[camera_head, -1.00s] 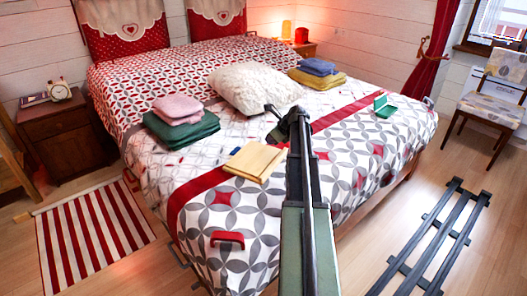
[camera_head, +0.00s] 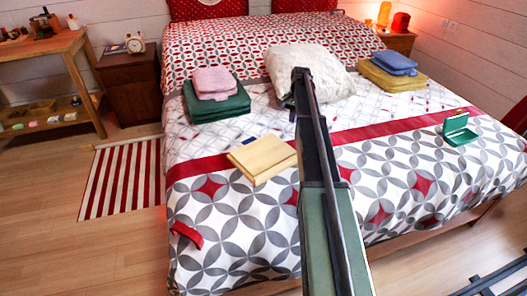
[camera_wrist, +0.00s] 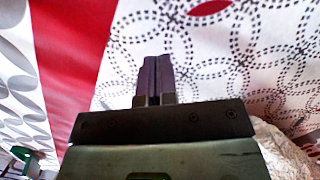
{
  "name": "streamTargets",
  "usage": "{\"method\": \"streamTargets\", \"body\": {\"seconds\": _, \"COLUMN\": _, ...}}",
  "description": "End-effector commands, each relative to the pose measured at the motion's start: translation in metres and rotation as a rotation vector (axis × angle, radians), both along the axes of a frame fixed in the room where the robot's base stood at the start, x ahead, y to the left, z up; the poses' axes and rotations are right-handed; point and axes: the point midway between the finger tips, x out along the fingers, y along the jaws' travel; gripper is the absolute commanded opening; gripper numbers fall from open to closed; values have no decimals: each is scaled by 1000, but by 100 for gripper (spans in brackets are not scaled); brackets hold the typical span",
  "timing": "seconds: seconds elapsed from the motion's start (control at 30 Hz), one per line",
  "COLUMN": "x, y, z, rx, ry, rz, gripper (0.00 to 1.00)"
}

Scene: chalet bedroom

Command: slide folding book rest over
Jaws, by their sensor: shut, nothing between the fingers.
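The folding book rest, as I take it, is the flat tan wooden piece (camera_head: 262,160) on the bed, left of my arm. It lies folded flat across the near edge of the red band. My gripper (camera_head: 301,74) is above the bed, farther back than the book rest and to its right, in front of the white pillow. In the wrist view the two dark fingers (camera_wrist: 155,78) are together and empty, over the patterned cover. The book rest does not show in the wrist view. Its underside is hidden.
Pink and green folded cloths (camera_head: 216,97) lie behind the book rest. A fluffy white pillow (camera_head: 330,80) is partly behind my arm. An open green case (camera_head: 459,131) lies at right. A red object (camera_head: 186,236) is at the bed's near left edge. The cover right of my arm is mostly free.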

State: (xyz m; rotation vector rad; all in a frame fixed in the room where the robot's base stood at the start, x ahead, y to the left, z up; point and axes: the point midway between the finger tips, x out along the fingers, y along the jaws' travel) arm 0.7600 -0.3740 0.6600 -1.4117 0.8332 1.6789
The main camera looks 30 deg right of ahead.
Motion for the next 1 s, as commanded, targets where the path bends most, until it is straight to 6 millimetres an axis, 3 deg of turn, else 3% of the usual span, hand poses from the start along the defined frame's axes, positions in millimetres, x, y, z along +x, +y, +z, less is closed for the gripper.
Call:
{"method": "streamTargets", "body": {"seconds": 0.27, "x": -13, "y": 21, "z": 0, "rx": 1, "ry": -2, "rz": 0, "gripper": 0}}
{"method": "streamTargets", "body": {"seconds": 1.0, "x": -92, "y": 163, "z": 0, "rx": 1, "ry": -2, "rz": -1, "gripper": 0}}
